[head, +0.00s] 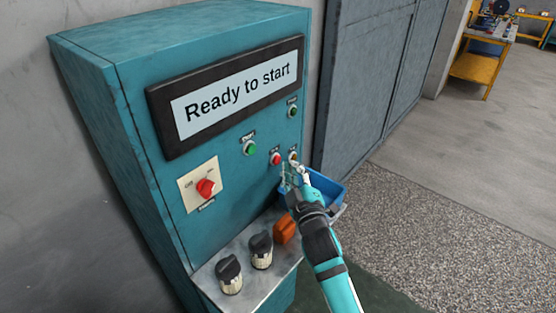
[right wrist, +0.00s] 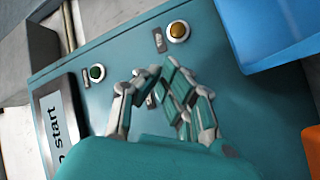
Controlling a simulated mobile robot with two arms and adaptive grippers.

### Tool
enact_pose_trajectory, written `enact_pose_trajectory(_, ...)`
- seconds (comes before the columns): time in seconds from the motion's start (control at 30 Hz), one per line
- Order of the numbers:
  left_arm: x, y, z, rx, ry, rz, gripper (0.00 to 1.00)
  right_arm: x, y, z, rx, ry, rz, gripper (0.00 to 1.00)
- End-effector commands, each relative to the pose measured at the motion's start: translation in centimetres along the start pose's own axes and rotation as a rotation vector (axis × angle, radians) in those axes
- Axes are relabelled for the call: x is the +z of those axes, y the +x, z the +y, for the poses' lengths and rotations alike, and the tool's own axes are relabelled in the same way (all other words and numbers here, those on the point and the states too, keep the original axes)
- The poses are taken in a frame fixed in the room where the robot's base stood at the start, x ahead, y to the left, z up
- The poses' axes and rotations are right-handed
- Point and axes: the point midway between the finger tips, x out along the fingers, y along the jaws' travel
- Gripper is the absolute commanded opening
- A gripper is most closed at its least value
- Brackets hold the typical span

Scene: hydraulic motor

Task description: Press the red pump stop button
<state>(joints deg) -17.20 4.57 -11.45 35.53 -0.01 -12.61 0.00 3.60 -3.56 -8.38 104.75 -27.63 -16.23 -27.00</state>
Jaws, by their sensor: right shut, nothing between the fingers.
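The teal control cabinet (head: 225,200) stands against the wall. Its red button (head: 275,159) is on the front panel, right of a green button (head: 250,148). My right gripper (head: 292,173) is shut and empty, just below and right of the red button in the head view. Whether it touches the panel I cannot tell. In the right wrist view my fingers (right wrist: 157,75) are in front of the panel, near a yellow button (right wrist: 178,31) and a green button (right wrist: 97,72). The red button does not show there. My left gripper is not in view.
A display (head: 235,95) reads "Ready to start". A red rotary switch (head: 205,188) is at lower left. Black-topped knobs (head: 230,275) and an orange part (head: 285,229) stand on the ledge. A blue bin (head: 325,187) is beside my right gripper. Open floor lies to the right.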

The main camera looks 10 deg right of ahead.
Motion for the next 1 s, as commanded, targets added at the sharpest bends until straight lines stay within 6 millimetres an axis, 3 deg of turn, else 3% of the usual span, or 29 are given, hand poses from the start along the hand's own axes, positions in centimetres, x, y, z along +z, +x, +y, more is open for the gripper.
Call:
enact_pose_trajectory(0.5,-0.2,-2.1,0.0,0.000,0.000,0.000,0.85,1.9,-3.7,2.1,0.000,-0.001,-0.001,0.00)
enact_pose_trajectory(1.0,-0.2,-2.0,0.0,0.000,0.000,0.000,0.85,2.1,-3.8,2.1,0.000,0.000,0.000,0.00)
